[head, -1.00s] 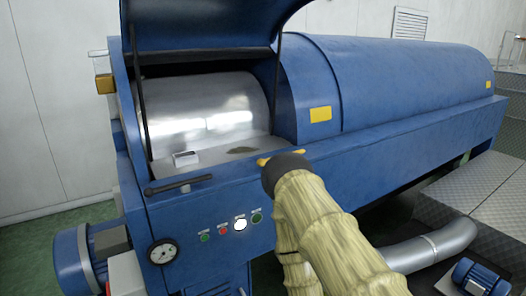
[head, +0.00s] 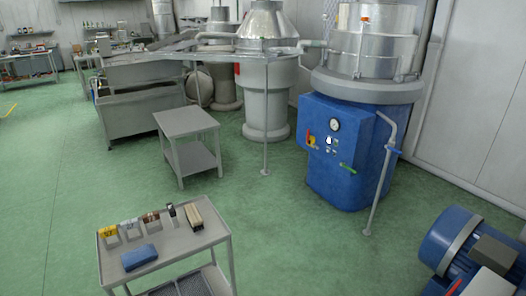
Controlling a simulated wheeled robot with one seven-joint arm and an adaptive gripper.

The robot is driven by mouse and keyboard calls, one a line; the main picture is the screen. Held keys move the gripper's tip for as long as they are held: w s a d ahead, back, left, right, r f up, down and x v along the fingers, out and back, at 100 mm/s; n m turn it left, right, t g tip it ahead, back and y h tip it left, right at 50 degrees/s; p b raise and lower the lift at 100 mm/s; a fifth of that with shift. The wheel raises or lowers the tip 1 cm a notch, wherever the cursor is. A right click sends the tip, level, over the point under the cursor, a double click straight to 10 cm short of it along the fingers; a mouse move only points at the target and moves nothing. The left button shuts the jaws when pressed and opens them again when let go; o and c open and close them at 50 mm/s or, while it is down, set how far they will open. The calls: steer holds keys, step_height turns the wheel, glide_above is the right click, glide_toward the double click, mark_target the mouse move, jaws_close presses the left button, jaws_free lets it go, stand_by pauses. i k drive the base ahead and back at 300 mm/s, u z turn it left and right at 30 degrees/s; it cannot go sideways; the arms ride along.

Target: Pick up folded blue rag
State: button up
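The folded blue rag (head: 139,257) lies flat on the top of a small grey trolley (head: 180,254) at the lower left of the head view. It lies near the front left part of the trolley top, in front of several small items. Nothing covers it. My gripper and arm do not show in the head view now.
Small tagged blocks (head: 131,230) and a wooden-backed brush (head: 201,213) stand behind the rag. An empty grey side table (head: 186,122) stands beyond. A blue machine (head: 340,150) and a blue motor (head: 452,240) stand right. Green floor (head: 285,225) is open between.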

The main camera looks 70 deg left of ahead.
mark_target(133, 260)
steer(key=u, duration=4.5)
steer(key=k, duration=0.65)
steer(key=z, duration=0.7)
steer(key=i, duration=0.25)
steer(key=u, duration=0.1)
